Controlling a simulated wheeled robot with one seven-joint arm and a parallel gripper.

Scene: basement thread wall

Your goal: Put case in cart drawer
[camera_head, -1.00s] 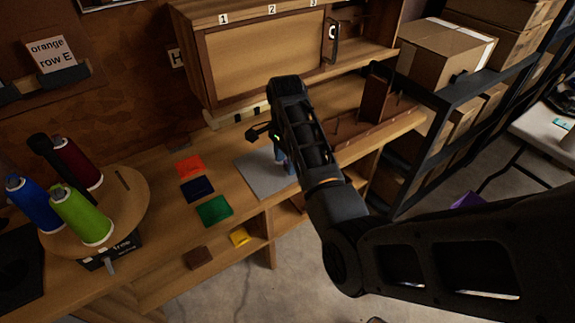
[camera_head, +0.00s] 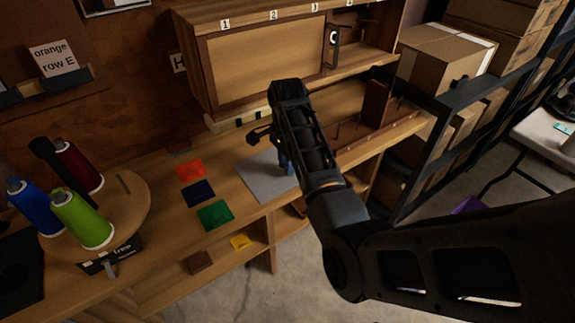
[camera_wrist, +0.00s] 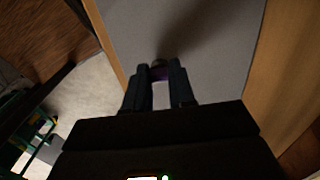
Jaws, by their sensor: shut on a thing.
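My gripper (camera_wrist: 160,75) points down over the grey mat (camera_wrist: 205,30) on the wooden bench. Its two fingers are shut on a small dark purple thing (camera_wrist: 162,73), mostly hidden between the fingertips; I cannot tell for sure that it is the case. In the head view, my gripper (camera_head: 286,166) is at the right part of the grey mat (camera_head: 262,182), partly covered by my arm. I cannot make out a cart drawer in either view.
Red, navy and green squares (camera_head: 215,215) lie left of the mat. A round stand (camera_head: 128,205) holds thread spools. A wooden cabinet (camera_head: 265,70) stands behind; a dark upright panel (camera_head: 376,102) is at right. A purple thing (camera_head: 467,205) shows low at right, beyond the shelving.

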